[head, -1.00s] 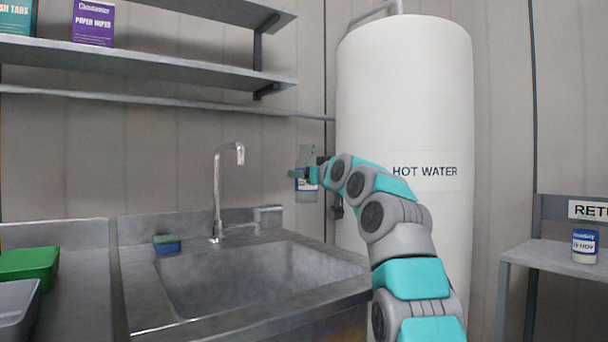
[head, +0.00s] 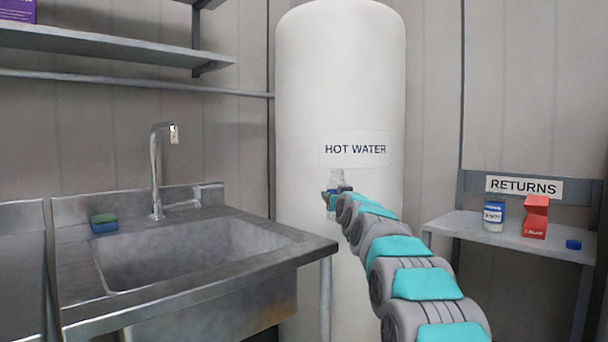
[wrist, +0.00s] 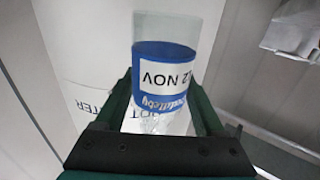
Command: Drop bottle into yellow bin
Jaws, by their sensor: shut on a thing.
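My gripper (head: 331,200) is shut on a clear bottle (wrist: 168,75) with a blue and white label reading "2 NOV". In the wrist view the bottle sits between the two dark green fingers, and its lettering appears upside down. In the head view the bottle (head: 337,181) is small, held up in front of the white hot water tank, and partly hidden by my gripper and arm. No yellow bin shows in either view now.
A steel sink (head: 190,255) with a tap (head: 157,175) stands at left, a sponge (head: 104,223) on its rim. The hot water tank (head: 340,80) is behind my arm. A returns shelf (head: 462,228) at right holds a jar (head: 493,216), a red carton (head: 535,216) and a blue lid (head: 573,245).

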